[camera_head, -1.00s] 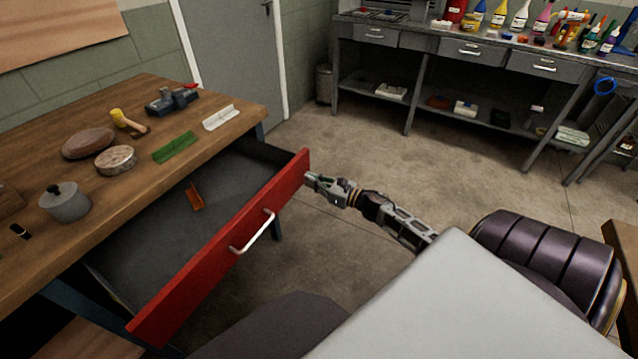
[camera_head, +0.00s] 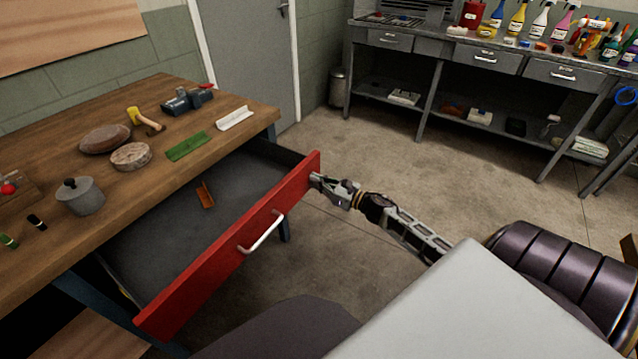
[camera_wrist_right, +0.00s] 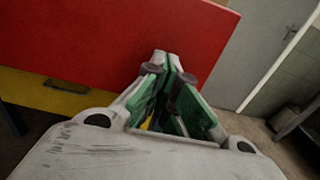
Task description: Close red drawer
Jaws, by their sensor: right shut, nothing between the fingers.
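The red drawer (camera_head: 215,262) stands pulled out of the wooden workbench (camera_head: 60,225), with its white bar handle (camera_head: 262,232) on the front. A small orange piece (camera_head: 205,195) lies inside on the grey drawer floor. My right gripper (camera_head: 316,181) is shut and empty, with its tips at the outer face of the drawer front near its far right end. In the right wrist view the shut fingers (camera_wrist_right: 168,58) point at the red drawer front (camera_wrist_right: 95,45) and seem to touch it or nearly so. My left gripper is not in view.
The workbench top holds a grey pot (camera_head: 82,197), a round wooden block (camera_head: 131,156), a brush (camera_head: 146,121) and a green piece (camera_head: 187,146). A yellow surface (camera_wrist_right: 45,92) shows below the drawer in the wrist view. Open floor (camera_head: 400,160) lies to the right.

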